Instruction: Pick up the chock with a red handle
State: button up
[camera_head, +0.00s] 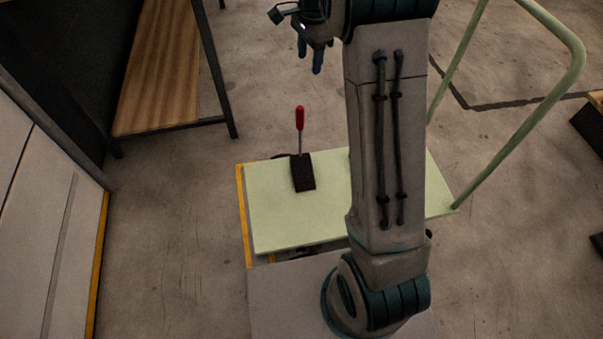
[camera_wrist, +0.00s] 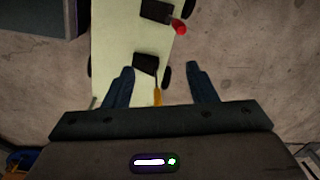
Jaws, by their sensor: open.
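The chock with a red handle (camera_head: 303,172) is a black block standing on a pale green cart deck (camera_head: 285,225), its thin rod and red grip (camera_head: 299,118) pointing up. In the wrist view this chock (camera_wrist: 155,11) is at the top edge, with its red grip (camera_wrist: 179,27) seen end-on. My gripper (camera_head: 310,62) is open and empty, high up and apart from the chock. In the wrist view my gripper (camera_wrist: 160,70) has its fingers spread below the red-handled chock in the picture.
A second black chock (camera_wrist: 145,63) with a yellow-orange handle (camera_wrist: 157,92) shows between my fingers in the wrist view; my arm hides it in the head view. The cart has a tall green push rail (camera_head: 520,115). A wooden bench (camera_head: 160,70) and pale cabinet (camera_head: 45,215) stand left.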

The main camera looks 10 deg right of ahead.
aim_at(300, 107)
jog(key=w+f+m+b, duration=0.1)
jog(key=w+f+b, duration=0.1)
jog(key=f, duration=0.4)
jog(key=w+f+m+b, duration=0.1)
jog(key=w+f+b, duration=0.1)
jog(key=f, duration=0.5)
jog(key=w+f+m+b, duration=0.1)
jog(key=w+f+b, duration=0.1)
jog(key=f, duration=0.5)
jog(key=shift+w+a+m+g, duration=0.1)
jog(key=shift+w+m+g, duration=0.2)
jog(key=shift+w+m, duration=0.15)
jog(key=f+b, duration=0.1)
jog(key=f, duration=0.1)
jog(key=f+b, duration=0.1)
jog(key=f, duration=0.1)
jog(key=a+f+b, duration=0.1)
jog(key=f, duration=0.1)
jog(key=shift+f, duration=0.2)
jog(key=shift+r, duration=0.15)
grip_shut()
